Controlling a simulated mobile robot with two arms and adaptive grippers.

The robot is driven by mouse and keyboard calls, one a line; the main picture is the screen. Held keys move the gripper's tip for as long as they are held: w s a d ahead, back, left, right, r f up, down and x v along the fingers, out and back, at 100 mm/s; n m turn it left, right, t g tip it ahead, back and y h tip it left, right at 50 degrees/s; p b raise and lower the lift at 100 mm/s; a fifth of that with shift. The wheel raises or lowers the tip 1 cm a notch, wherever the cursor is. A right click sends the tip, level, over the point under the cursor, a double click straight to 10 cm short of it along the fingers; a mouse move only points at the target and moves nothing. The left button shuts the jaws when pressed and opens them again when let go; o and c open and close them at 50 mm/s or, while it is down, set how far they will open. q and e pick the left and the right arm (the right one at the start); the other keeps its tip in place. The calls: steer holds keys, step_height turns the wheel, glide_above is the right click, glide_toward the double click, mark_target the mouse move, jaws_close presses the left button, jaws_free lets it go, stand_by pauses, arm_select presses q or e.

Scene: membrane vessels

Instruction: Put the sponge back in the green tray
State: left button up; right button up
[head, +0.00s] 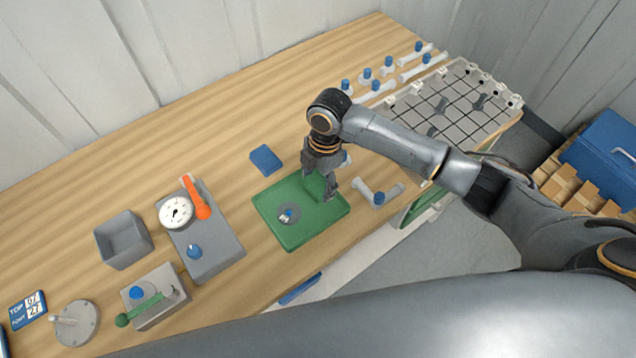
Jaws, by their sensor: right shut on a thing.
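The green tray (274,228) lies flat near the front edge of the table. My right gripper (324,192) points down over the tray's far right part. It is shut on a green piece (314,186) that looks like the sponge, partly hidden by the fingers. I cannot tell whether this piece touches the tray floor. A small grey ring with a blue-topped part (288,214) sits in the tray. My left gripper is not in view.
A blue block (266,159) lies behind the tray. A white pipe fitting (379,197) lies to the right. A grey plate with a gauge (176,212), an orange-handled tool (196,198) and a grey bin (123,240) stand left. A gridded rack (455,105) stands back right.

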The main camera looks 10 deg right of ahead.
mark_target(319, 180)
steer(key=shift+w+f, duration=0.2)
steer(key=shift+f, duration=0.05)
step_height(319, 180, down, 3)
steer(key=shift+w+d+f+p, duration=0.1)
steer(key=shift+w+p, duration=0.05)
steer(key=shift+p, duration=0.15)
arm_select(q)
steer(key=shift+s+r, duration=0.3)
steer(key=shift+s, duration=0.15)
arm_select(e)
steer(key=shift+f, duration=0.1)
steer(key=shift+f, duration=0.2)
steer(key=o, duration=1)
